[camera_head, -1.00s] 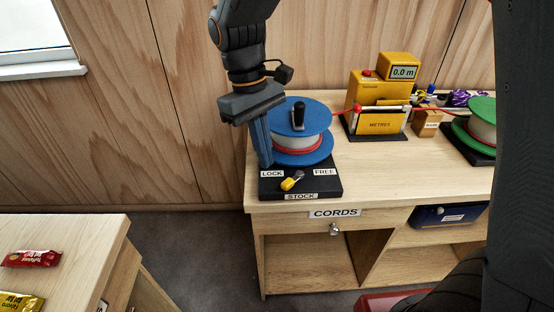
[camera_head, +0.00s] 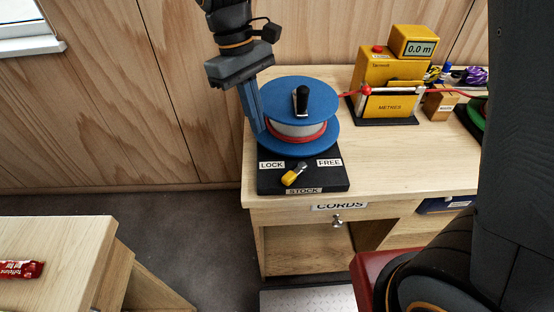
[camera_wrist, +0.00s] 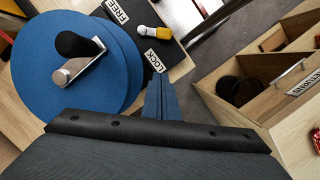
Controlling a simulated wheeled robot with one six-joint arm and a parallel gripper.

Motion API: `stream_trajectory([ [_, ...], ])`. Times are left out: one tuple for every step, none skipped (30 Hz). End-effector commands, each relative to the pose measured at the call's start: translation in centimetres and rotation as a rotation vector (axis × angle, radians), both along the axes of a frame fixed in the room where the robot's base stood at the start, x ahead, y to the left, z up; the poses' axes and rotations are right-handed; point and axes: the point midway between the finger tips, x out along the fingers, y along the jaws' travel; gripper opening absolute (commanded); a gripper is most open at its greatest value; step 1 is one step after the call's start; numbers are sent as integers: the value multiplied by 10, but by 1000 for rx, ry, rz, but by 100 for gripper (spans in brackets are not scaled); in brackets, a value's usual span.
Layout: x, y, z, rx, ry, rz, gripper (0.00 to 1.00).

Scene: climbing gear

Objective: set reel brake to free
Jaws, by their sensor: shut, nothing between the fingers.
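The blue stock reel (camera_head: 302,97) with red cord stands on a black base (camera_head: 330,183) on the bench. The brake lever (camera_head: 290,177) has a yellow tip and a metal pivot; its yellow end lies toward the lower left, below the LOCK label (camera_head: 272,165). The FREE label (camera_head: 329,162) is to the right. My gripper (camera_head: 259,130) is shut and empty, pointing down at the left edge of the reel, above and left of the lever. In the wrist view my gripper (camera_wrist: 158,85) is beside the LOCK label, and the yellow lever (camera_wrist: 149,31) is beyond it, apart from the fingers.
A yellow metre counter (camera_head: 388,85) reading 0.0 m stands to the right of the reel, with red cord running to it. The reel's crank handle (camera_head: 302,97) rises on top. A drawer marked CORDS (camera_head: 340,206) is below. Bench front right of the base is clear.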

Motion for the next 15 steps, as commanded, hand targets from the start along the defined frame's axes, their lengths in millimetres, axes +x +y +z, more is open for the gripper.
stream_trajectory([
  [-2, -1, -5, -1, 3, 1, 0],
  [-2, -1, -8, -1, 3, 1, 0],
  [-4, -2, -13, -2, 4, 1, 0],
  [-5, -3, -17, -1, 3, 1, 0],
  [-6, -4, -23, -2, 5, 2, 0],
  [-7, -5, -30, -2, 5, 2, 0],
  [-9, -6, -35, -3, 5, 2, 0],
  [-10, -7, -41, -2, 5, 2, 0],
  [-11, -8, -49, -2, 5, 2, 0],
  [-12, -9, -55, -3, 5, 2, 0],
  [-13, -10, -61, -3, 5, 3, 0],
  [-15, -12, -68, -2, 5, 3, 0],
  [-16, -13, -74, -2, 5, 3, 0],
  [-17, -14, -80, -2, 5, 3, 0],
  [-18, -15, -87, -4, 5, 3, 0],
])
